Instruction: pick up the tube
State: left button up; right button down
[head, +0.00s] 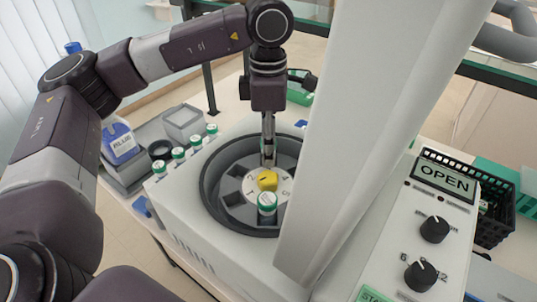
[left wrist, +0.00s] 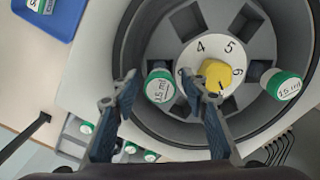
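Two tubes with green-and-white caps marked 15 ml sit in the grey rotor of the open centrifuge (head: 215,248). In the left wrist view, one tube (left wrist: 160,87) lies between the fingertips of my left gripper (left wrist: 158,79). The other tube (left wrist: 285,85) is at the right, across the yellow knob (left wrist: 216,74). In the head view, one capped tube (head: 267,203) shows in front of the knob. My left gripper (head: 268,158) points down into the rotor bowl behind the knob, fingers apart. I cannot tell whether they touch the tube. My right gripper is not in view.
The raised white lid (head: 345,140) stands right of the bowl. A control panel (head: 425,235) reads OPEN. A black basket (head: 490,215) is at the right.

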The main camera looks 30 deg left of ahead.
pick_arm(q)
jog(key=c, duration=0.8)
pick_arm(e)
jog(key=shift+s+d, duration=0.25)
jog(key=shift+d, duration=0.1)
pick_arm(q)
jog(key=shift+r, duration=0.15)
